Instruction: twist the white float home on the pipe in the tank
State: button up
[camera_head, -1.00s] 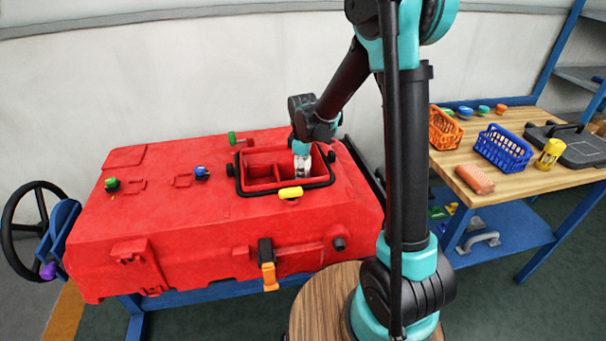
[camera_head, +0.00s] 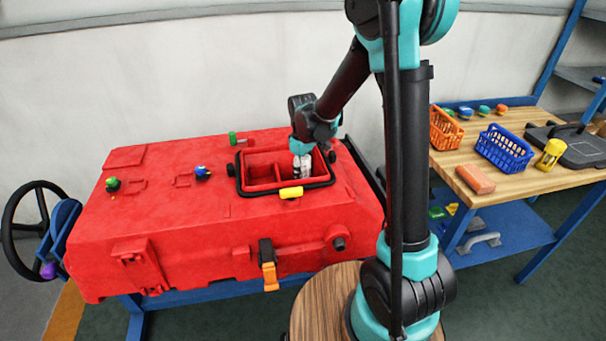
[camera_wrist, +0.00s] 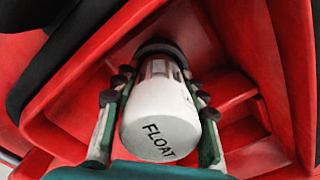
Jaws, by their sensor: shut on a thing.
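The white float (camera_wrist: 158,118), a short cylinder marked FLOAT on its near end, is between the two fingers of my gripper (camera_wrist: 157,98) in the wrist view. My gripper is shut on it. A shiny metallic section (camera_wrist: 160,68) and a dark ring show just beyond the float; I cannot tell how far the float sits on the pipe. In the head view my gripper (camera_head: 301,166) reaches down into the right compartment of the open red tank (camera_head: 225,245), hiding the float and pipe there.
A black rim (camera_head: 240,180) surrounds the tank opening, with red walls close around my gripper. A yellow piece (camera_head: 291,193) sits at the front rim. A wooden bench (camera_head: 520,185) at the right holds an orange basket (camera_head: 445,130) and a blue basket (camera_head: 503,148).

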aim_at(303, 162)
jog(key=shift+s+f+m, duration=0.1)
jog(key=shift+f+m, duration=0.05)
jog(key=shift+m, duration=0.15)
jog(key=shift+m, duration=1.1)
jog(key=o, duration=1.7)
jog(key=shift+r, duration=2.35)
jog(key=shift+r, duration=0.1)
